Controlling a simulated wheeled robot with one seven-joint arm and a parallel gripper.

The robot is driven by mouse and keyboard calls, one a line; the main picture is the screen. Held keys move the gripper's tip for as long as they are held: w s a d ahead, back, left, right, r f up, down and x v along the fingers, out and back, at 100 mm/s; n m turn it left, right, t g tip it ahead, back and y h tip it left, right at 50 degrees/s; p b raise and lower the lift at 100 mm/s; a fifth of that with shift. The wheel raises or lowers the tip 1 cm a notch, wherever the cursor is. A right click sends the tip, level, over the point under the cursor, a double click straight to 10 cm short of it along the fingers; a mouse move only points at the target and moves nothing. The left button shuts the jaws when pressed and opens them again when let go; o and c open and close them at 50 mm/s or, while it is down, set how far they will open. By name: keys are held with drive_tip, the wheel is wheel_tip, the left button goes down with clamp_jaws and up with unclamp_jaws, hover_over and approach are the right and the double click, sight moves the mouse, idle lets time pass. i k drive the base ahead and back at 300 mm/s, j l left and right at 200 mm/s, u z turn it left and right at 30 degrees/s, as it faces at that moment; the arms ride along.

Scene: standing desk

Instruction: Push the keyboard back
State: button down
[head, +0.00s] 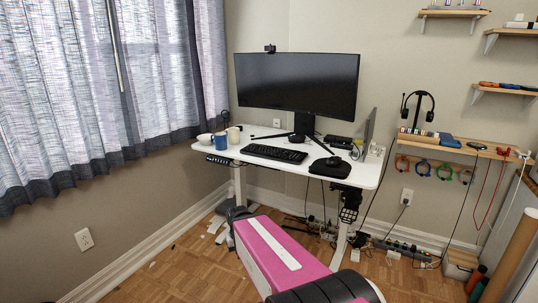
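The black keyboard (275,153) lies flat on the white standing desk (228,152), near the middle of its front edge, in the head view. Bare desk shows around it, and the monitor stand is behind it. My pink and black arm rises from the bottom of the view, in front of and below the desk. Its far dark end is beside the left desk leg, apart from the keyboard. I cannot make out my gripper's fingers.
A wide monitor (298,84) stands behind the keyboard. A blue mug (220,141), a pale mug (234,135) and a white bowl (205,139) stand to its left. A black flat item (329,168) lies to its right. Cables and a power strip lie under the desk.

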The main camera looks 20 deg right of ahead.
sight(279, 154)
drive_tip(key=i+j+z, duration=0.1)
drive_tip(key=j+z, duration=0.25)
drive_tip(key=i+j+z, duration=0.1)
drive_tip(key=j+z, duration=0.6)
